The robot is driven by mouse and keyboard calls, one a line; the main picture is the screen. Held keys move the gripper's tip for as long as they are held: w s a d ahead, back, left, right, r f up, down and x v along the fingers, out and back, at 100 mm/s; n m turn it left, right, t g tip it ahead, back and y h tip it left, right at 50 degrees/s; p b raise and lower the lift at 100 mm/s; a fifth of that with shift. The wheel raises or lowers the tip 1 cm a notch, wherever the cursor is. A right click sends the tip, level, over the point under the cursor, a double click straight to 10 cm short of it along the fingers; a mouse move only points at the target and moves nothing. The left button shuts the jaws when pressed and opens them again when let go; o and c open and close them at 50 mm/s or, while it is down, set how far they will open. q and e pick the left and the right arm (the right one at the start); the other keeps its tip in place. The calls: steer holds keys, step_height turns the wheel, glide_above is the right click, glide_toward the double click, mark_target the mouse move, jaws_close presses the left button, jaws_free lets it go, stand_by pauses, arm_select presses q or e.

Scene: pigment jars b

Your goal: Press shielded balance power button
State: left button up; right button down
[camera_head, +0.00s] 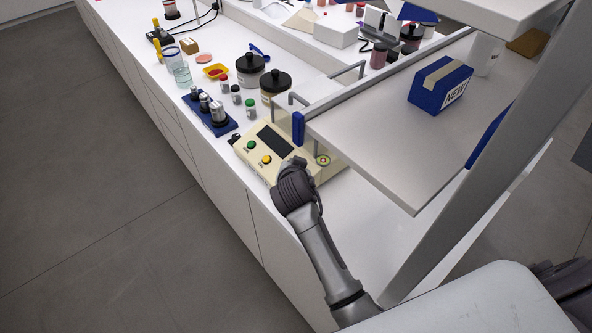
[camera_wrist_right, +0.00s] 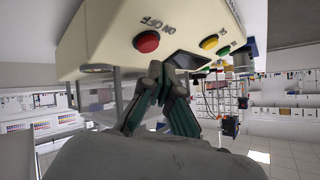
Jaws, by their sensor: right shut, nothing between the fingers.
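The cream shielded balance (camera_head: 241,150) stands on the white bench in the head view, with a dark display (camera_head: 274,138), a green button (camera_head: 252,145) and a yellow button (camera_head: 267,159). In the right wrist view the balance (camera_wrist_right: 100,35) appears upside down, with a red button (camera_wrist_right: 146,41) beside the "ON OFF" lettering. My right gripper (camera_wrist_right: 165,76) is shut and empty, its tips close to the panel near the red button; I cannot tell whether they touch it. In the head view my right gripper (camera_head: 298,168) covers the red button. My left gripper is out of view.
A raised shelf (camera_head: 390,145) with a blue box (camera_head: 440,86) overhangs the bench right of the balance. Dark-lidded jars (camera_head: 250,70), small bottles and a blue weight holder (camera_head: 205,112) stand behind and left of it. Bare bench lies at the front right.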

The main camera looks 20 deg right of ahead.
steer(key=shift+d+f, duration=0.2)
steer(key=shift+f, duration=0.2)
steer(key=shift+w+d+f+b, duration=0.1)
steer(key=shift+f+b, duration=0.35)
stand_by(0.6)
steer(key=shift+r, duration=0.15)
steer(key=shift+a+r+p, duration=0.25)
steer(key=shift+r+p, duration=0.4)
steer(key=shift+p, duration=0.1)
steer(key=shift+r, duration=0.1)
steer(key=shift+a, duration=0.15)
